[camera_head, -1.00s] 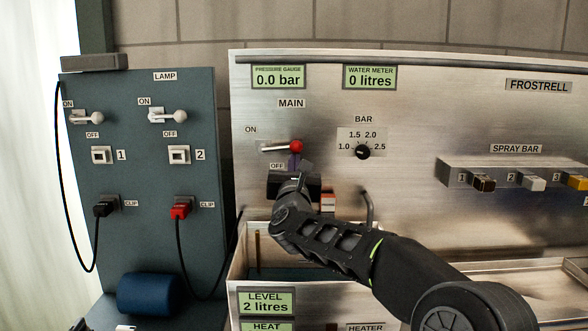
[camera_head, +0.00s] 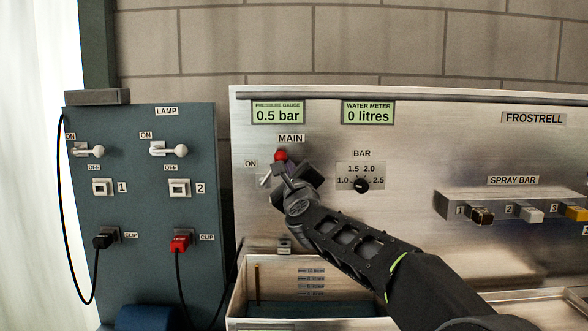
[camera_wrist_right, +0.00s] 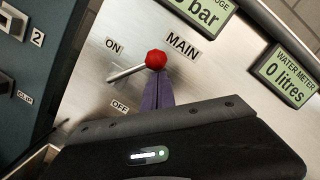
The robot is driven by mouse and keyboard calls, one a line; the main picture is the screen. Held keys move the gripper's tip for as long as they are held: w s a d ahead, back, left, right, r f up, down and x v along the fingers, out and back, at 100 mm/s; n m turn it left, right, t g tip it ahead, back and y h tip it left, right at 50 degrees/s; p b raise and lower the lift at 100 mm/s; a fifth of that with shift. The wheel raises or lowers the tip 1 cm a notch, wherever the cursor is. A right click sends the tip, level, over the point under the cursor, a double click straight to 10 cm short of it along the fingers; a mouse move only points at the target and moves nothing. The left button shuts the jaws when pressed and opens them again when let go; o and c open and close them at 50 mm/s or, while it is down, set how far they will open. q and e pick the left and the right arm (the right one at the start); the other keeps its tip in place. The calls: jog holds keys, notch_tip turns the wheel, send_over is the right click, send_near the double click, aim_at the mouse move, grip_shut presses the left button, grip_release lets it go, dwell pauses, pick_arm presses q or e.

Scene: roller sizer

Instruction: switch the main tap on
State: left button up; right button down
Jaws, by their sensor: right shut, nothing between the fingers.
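The main tap is a metal lever with a red knob (camera_head: 281,156) under the MAIN label. Its knob stands above its pivot, tilted up, with the ON label to its left. In the right wrist view the red knob (camera_wrist_right: 156,60) sits at the tips of my purple fingers. My right gripper (camera_head: 283,172) is shut with nothing between its fingers, just below the knob and seemingly touching it. The pressure gauge (camera_head: 278,112) reads 0.5 bar. The OFF label is hidden by my gripper in the head view but shows in the wrist view. My left gripper is not in view.
A bar dial (camera_head: 361,185) is right of my gripper. The water meter (camera_head: 368,112) reads 0 litres. A lamp panel (camera_head: 140,215) with switches and clips stands left. A spray bar (camera_head: 514,206) juts out at right. An open tank (camera_head: 240,290) is below.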

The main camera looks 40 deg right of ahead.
jog(key=n+p, duration=0.1)
jog(key=a+r+n+p, duration=0.1)
jog(key=w+r+n+y+p, duration=0.1)
jog(key=shift+a+r+n, duration=0.15)
jog(key=shift+a+n, duration=0.1)
jog(key=shift+n, duration=0.15)
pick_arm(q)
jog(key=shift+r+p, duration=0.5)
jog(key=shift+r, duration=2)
pick_arm(e)
jog(key=shift+w+a+r, duration=0.15)
jog(key=shift+w+a, duration=0.1)
jog(key=shift+a, duration=0.05)
jog(key=b, duration=0.4)
send_near(278, 157)
jog(key=s+d+f, duration=0.1)
jog(key=s+d, duration=0.2)
jog(key=s, duration=0.1)
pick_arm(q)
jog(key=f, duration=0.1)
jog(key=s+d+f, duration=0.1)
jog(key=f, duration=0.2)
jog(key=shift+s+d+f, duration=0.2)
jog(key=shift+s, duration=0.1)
pick_arm(e)
jog(key=shift+w+a+f, duration=0.15)
jog(key=shift+a, duration=0.05)
